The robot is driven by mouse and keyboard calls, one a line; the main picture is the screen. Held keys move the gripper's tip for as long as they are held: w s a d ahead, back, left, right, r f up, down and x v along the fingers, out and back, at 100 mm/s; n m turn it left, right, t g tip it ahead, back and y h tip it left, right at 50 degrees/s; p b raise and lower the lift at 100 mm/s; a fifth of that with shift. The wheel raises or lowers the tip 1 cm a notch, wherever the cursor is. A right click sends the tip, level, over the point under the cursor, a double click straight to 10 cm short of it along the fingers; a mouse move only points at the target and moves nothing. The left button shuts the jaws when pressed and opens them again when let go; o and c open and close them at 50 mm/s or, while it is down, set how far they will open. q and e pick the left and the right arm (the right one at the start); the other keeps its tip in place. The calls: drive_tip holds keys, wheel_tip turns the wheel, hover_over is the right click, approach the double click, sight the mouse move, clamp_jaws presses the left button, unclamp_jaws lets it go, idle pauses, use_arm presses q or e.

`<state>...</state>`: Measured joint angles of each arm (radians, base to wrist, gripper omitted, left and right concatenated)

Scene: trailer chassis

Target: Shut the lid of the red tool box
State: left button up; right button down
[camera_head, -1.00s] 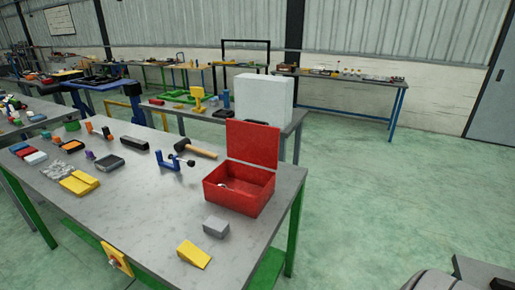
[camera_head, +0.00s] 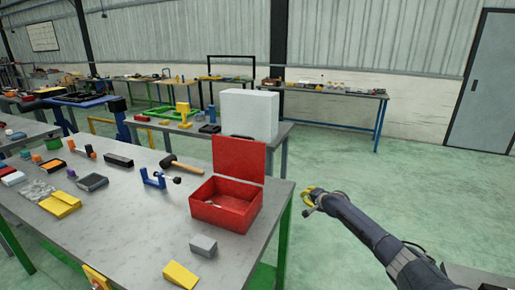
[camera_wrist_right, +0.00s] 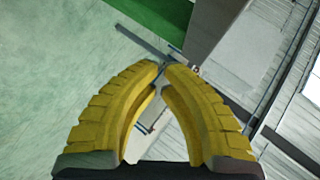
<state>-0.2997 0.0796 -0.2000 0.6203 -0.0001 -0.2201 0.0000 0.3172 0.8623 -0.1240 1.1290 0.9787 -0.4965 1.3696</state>
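The red tool box (camera_head: 226,212) stands near the right edge of the grey workbench in the head view. Its lid (camera_head: 239,158) is open and stands up at the back edge. Small light-coloured items lie inside; I cannot tell what they are. My right gripper (camera_head: 308,199) is to the right of the box, past the bench edge and apart from it. In the right wrist view its yellow fingers (camera_wrist_right: 165,67) come together at the tips with nothing between them.
A grey block (camera_head: 203,245) and a yellow wedge (camera_head: 180,275) lie in front of the box. A blue clamp (camera_head: 153,179) and a mallet (camera_head: 181,164) lie to its left. A white case (camera_head: 250,113) stands on a bench behind.

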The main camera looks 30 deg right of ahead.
wheel_tip(320, 180, up, 9)
drive_tip(key=w+t, duration=0.1)
drive_tip(key=w, duration=0.2)
drive_tip(key=m+t+y, duration=0.1)
drive_tip(key=t+y, duration=0.3)
drive_tip(key=y, duration=0.3)
approach(252, 138)
drive_tip(key=w+d+f, duration=0.2)
drive_tip(key=w+d, duration=0.1)
drive_tip(key=d, duration=0.2)
drive_tip(key=shift+s+a+r+x, duration=0.1)
drive_tip(key=shift+a+x, duration=0.3)
drive_tip(key=shift+x, duration=1.45)
drive_tip(key=shift+s+a+r+x, duration=0.1)
drive_tip(key=shift+a+x, duration=0.35)
drive_tip(key=shift+x, duration=1.35)
drive_tip(key=shift+s+a+r+x, duration=0.1)
drive_tip(key=shift+a+x, duration=0.3)
drive_tip(key=shift+x, duration=1.45)
